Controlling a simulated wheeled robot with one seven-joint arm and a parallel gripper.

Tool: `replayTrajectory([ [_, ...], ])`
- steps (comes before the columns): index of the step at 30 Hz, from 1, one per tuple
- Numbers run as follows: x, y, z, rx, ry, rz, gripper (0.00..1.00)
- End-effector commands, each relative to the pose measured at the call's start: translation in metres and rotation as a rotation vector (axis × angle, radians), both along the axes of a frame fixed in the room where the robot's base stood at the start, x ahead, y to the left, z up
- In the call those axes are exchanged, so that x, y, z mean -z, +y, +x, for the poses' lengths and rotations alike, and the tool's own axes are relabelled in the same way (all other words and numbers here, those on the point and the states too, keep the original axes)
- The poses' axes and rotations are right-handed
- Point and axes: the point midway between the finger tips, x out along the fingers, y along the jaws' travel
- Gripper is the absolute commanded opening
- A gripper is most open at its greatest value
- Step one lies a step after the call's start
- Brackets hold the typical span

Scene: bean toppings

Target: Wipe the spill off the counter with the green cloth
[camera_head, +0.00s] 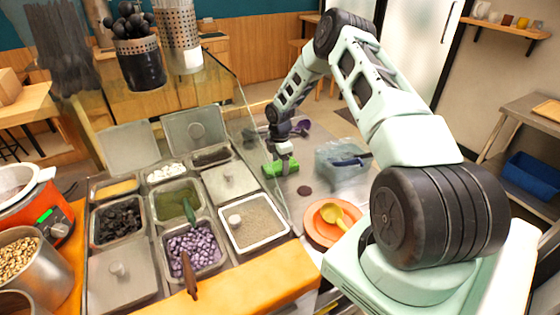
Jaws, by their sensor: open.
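The green cloth (271,170) lies bunched on the grey counter (318,183), just right of the topping station. My gripper (282,158) points down right at the cloth. It is open, but its fingertips are small and partly lost against the cloth, so I cannot tell whether they touch it. A small dark round spot (304,190), which looks like the spill, lies on the counter a little to the right of and nearer than the cloth.
A clear bin (340,170) with a dark blue scoop stands right of the cloth. A purple scoop (300,127) lies behind. The glass guard and topping pans (222,180) border the left.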

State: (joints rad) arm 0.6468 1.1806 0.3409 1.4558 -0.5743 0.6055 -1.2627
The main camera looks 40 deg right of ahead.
Motion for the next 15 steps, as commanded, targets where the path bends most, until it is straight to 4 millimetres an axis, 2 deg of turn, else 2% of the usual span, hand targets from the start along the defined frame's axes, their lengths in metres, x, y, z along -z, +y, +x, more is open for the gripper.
replayTrajectory([
  [6,-0.0002,-0.0001,0.0,0.0,0.0,0.0,0.72],
  [7,-0.0002,-0.0001,0.0,0.0,0.0,0.0,0.66],
  [10,-0.0002,-0.0001,0.0,0.0,0.0,0.0,0.38],
  [15,-0.001,-0.0002,0.0,0.001,0.0,0.0,0.38],
])
